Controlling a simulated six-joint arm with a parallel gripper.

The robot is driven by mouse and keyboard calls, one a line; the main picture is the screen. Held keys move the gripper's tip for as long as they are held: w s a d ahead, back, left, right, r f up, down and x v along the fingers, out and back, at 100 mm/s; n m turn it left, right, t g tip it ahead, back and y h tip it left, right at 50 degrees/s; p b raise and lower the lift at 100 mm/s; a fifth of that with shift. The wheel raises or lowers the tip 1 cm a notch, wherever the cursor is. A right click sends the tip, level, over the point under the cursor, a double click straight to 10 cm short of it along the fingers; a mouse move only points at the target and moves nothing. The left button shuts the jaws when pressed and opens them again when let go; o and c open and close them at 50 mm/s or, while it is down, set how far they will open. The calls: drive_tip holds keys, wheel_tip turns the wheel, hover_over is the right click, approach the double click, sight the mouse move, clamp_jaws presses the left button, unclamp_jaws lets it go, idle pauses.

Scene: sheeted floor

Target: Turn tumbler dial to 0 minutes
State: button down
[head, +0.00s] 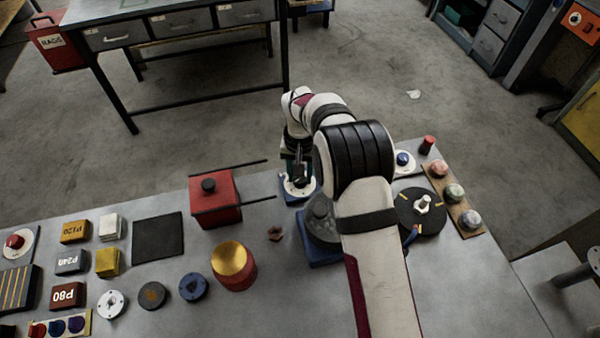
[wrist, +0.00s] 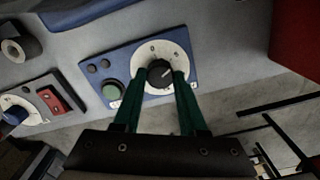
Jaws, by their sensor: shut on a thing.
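The tumbler dial (wrist: 160,74) is a round black knob on a white marked disc (wrist: 149,52), mounted on a blue panel (wrist: 98,57). A pale line on the knob points to the upper right in the wrist view. The disc's markings are too small to read surely. My gripper (wrist: 161,83) has its two green fingers on either side of the knob, shut on it. In the head view my gripper (head: 297,176) reaches down over the blue panel (head: 292,198), and the knob is hidden behind it.
A green button (wrist: 110,91) and two small dark knobs sit on the same panel. A red box (head: 214,198) with dark rods stands to its left in the head view. A dark round disc (head: 411,226) and several stones on a wooden strip (head: 474,229) lie to the right.

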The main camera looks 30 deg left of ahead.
sight(300, 178)
drive_tip(key=n, duration=1.2)
drive_tip(key=shift+n, duration=0.3)
idle(0.4)
drive_tip(key=shift+c, duration=2.2)
unclamp_jaws()
wheel_tip(300, 178, up, 16)
